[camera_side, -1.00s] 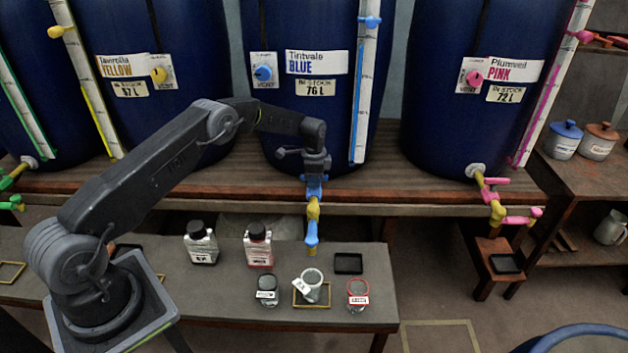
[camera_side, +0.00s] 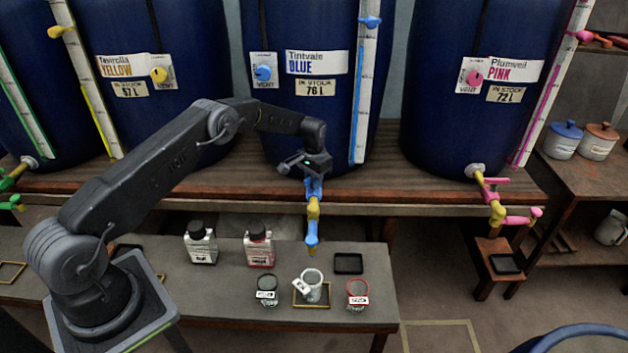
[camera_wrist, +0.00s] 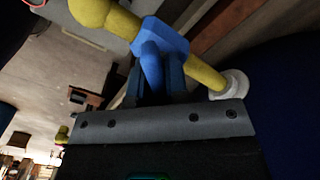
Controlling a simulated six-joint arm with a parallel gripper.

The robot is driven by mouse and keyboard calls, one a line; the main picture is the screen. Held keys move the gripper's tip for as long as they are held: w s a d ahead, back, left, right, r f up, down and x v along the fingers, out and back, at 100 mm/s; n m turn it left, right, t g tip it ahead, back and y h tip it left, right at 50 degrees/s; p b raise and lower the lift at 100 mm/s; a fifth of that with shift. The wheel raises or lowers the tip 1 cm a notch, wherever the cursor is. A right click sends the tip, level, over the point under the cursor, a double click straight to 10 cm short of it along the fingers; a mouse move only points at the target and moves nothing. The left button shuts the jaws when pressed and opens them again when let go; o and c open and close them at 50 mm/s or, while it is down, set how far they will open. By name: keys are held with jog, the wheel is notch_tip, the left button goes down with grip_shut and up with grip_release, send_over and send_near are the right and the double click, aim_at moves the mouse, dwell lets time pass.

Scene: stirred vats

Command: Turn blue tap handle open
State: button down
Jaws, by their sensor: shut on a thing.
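The blue tap handle (camera_wrist: 152,72) sits on a yellow tap pipe (camera_wrist: 203,76) in the wrist view. My gripper (camera_wrist: 155,85) has its two dark fingers on either side of the handle and is shut on it. In the side view my gripper (camera_side: 311,174) is over the blue tap's handle (camera_side: 314,190), below the blue vat (camera_side: 310,120). My gripper partly hides the handle and the tap's joint with the vat.
On the lower bench, a pale jar (camera_side: 312,282) stands on a yellow-edged square (camera_side: 298,302) under the tap. Two bottles (camera_side: 201,245) (camera_side: 258,245) stand left. The pink tap (camera_side: 494,200) is clear to the right.

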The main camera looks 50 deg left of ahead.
jog(key=n, duration=0.4)
jog(key=shift+n, duration=2.2)
jog(key=c, duration=1.1)
grip_release()
notch_tip(320, 180, up, 14)
